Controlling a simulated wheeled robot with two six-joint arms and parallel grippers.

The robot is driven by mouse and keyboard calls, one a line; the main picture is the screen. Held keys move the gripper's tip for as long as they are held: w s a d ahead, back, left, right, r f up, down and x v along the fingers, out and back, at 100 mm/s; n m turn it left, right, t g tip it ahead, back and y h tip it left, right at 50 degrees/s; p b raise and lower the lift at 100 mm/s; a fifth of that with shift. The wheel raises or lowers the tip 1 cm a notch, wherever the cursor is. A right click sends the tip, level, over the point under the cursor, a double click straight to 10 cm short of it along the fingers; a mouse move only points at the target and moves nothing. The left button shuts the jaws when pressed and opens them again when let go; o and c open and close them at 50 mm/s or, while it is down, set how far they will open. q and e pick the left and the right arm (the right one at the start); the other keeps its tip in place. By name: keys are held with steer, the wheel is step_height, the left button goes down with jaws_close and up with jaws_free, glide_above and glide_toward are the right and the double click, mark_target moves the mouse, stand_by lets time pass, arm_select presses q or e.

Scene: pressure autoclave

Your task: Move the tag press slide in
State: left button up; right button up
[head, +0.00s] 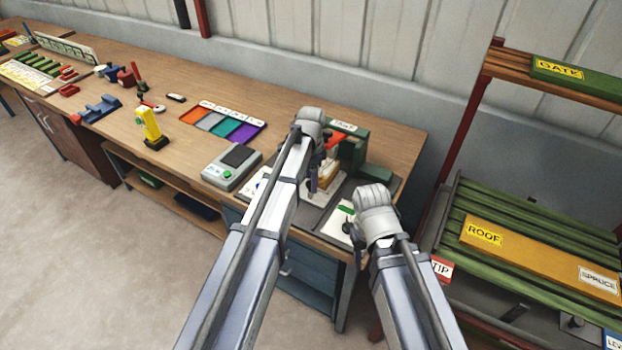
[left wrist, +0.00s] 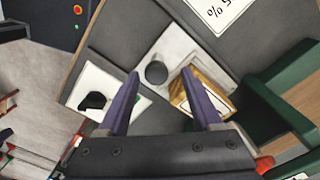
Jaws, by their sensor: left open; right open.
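The tag press (head: 352,150) is a green body with a red handle at the right end of the bench, and its green side also shows in the left wrist view (left wrist: 272,105). Its slide appears as a pale plate (left wrist: 178,47) with a dark round knob (left wrist: 156,73) and a wooden block (left wrist: 205,88). My left gripper (left wrist: 161,74) is open, with the knob between its purple fingertips in the picture; I cannot tell whether they touch it. In the head view my left gripper (head: 313,184) is partly hidden by its arm. My right gripper (head: 348,229) is near the bench's front edge, its fingers mostly hidden.
A grey box with a green button (head: 228,170) and a tray of coloured sections (head: 222,124) stand left of the press. A white card (head: 338,222) lies by the front edge. A rack with green slats (head: 540,232) stands to the right.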

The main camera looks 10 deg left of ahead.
arm_select(q)
steer(key=shift+r, duration=0.15)
step_height(320, 180, up, 8)
steer(key=p, duration=0.8)
steer(key=shift+f, duration=0.2)
steer(key=shift+s+d+f, duration=0.1)
steer(key=shift+s+f, duration=0.05)
steer(key=shift+s, duration=0.15)
steer(key=s+d+f+n+b, duration=0.1)
steer(key=s+d+n, duration=0.1)
steer(key=s, duration=0.6)
steer(key=s+d+f+n+b, duration=0.2)
steer(key=s+n, duration=0.2)
steer(key=s, duration=0.4)
steer(key=s+d+f+n+y+b, duration=0.1)
steer(key=s+d+n+b, duration=0.1)
steer(key=s, duration=0.6)
steer(key=shift+s+d+f+n, duration=0.2)
steer(key=shift+s+f+n, duration=0.1)
steer(key=shift+n, duration=0.3)
